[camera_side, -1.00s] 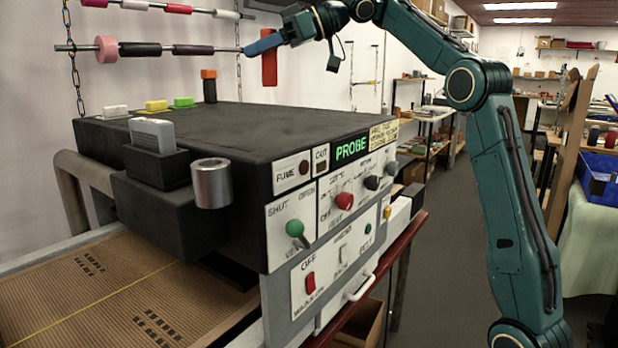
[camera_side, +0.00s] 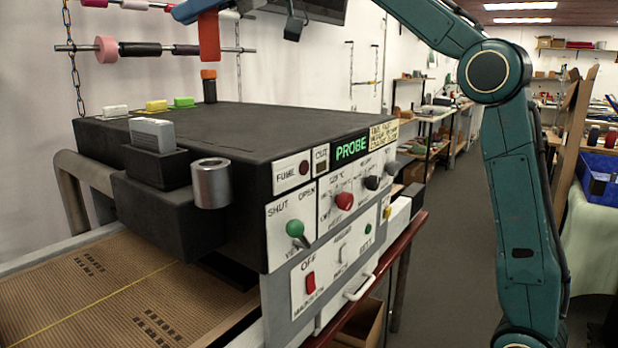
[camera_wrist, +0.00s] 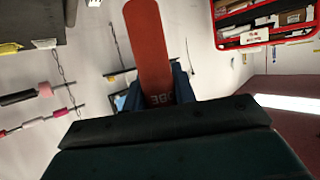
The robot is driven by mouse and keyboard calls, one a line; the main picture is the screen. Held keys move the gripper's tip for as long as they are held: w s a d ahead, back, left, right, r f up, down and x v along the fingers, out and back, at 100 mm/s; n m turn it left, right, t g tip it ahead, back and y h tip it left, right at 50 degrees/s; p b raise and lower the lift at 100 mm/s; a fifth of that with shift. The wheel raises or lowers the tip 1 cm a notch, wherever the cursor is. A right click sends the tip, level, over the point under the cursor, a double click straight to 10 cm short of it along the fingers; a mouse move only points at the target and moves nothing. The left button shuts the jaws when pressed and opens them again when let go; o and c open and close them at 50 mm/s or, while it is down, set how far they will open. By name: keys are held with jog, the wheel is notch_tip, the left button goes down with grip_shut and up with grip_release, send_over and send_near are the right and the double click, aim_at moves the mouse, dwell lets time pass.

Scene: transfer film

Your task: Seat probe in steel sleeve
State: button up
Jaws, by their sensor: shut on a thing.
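The probe is an orange-red bar (camera_side: 209,37) hanging down from my gripper (camera_side: 196,10) at the top of the side view. In the wrist view the probe (camera_wrist: 150,50) sits between the blue fingers of my gripper (camera_wrist: 154,95), with partly hidden lettering on it. My gripper is shut on it. The steel sleeve (camera_side: 211,184) is an upright, open-topped grey cylinder on the front of the black machine. The probe is well above and behind the sleeve, apart from it. The sleeve is not seen in the wrist view.
The black machine top (camera_side: 270,125) is broad and mostly clear. A grey block (camera_side: 152,134) stands near the sleeve.

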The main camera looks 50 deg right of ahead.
jog(key=shift+s+a+r, duration=0.2)
jog(key=shift+s+a, duration=0.15)
jog(key=shift+a, duration=0.3)
jog(key=shift+s+a+r, duration=0.2)
jog(key=shift+s+a, duration=0.1)
jog(key=shift+a, duration=0.3)
jog(key=shift+f, duration=0.1)
send_over(212, 182)
jog(key=w, duration=0.4)
notch_tip(212, 182, down, 16)
jog(key=shift+s+d, duration=0.15)
jog(key=shift+d, duration=0.2)
jog(key=shift+f, duration=0.1)
jog(key=shift+f, duration=1.8)
jog(key=shift+f, duration=0.1)
jog(key=o, duration=1)
